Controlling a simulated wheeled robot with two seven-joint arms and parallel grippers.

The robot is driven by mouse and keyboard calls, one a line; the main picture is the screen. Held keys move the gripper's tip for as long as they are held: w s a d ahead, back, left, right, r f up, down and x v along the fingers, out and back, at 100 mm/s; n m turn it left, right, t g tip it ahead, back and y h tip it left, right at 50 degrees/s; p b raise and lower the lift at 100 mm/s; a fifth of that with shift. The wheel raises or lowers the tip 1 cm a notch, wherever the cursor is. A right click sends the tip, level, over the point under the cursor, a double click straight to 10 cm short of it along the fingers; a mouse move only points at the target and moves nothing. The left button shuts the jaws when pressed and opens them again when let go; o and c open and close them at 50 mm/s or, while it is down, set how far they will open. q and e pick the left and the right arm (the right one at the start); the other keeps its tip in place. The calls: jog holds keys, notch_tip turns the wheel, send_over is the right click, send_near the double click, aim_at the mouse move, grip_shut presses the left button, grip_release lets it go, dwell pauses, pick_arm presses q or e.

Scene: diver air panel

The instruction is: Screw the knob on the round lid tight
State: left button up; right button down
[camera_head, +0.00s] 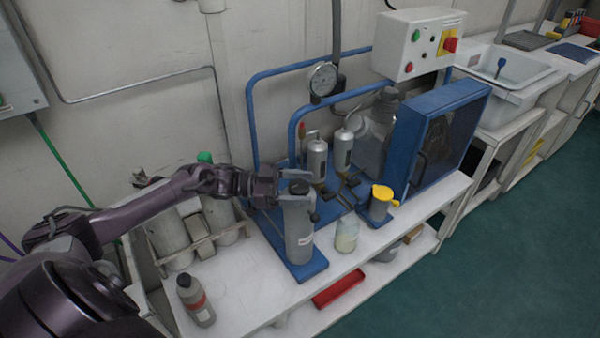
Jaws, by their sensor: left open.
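A grey upright cylinder (299,239) stands on a blue base plate at the front of the white bench. Its round top (299,188) is the likely lid. My left gripper (301,185) reaches in from the left and is open, with its fingers at either side of this top. I cannot tell whether they touch it. A knob on top is not clearly visible; a small dark round part (314,217) shows on the cylinder's right side. My right gripper is not in view.
A grey pot with a yellow top (382,192) and a glass jar (346,234) stand to the right. Behind are blue tube rails, a gauge (323,79) and a blue housing (432,135). A grey bottle (195,300) stands front left. Bench space between bottle and cylinder is clear.

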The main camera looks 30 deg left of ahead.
aim_at(301, 187)
pick_arm(q)
jog(key=shift+r, duration=0.5)
notch_tip(301, 187, up, 19)
jog(key=p, duration=0.1)
jog(key=shift+p, duration=0.3)
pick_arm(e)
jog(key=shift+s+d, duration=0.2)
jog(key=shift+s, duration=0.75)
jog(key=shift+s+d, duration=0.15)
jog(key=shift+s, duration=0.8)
pick_arm(q)
jog(key=shift+f, duration=0.1)
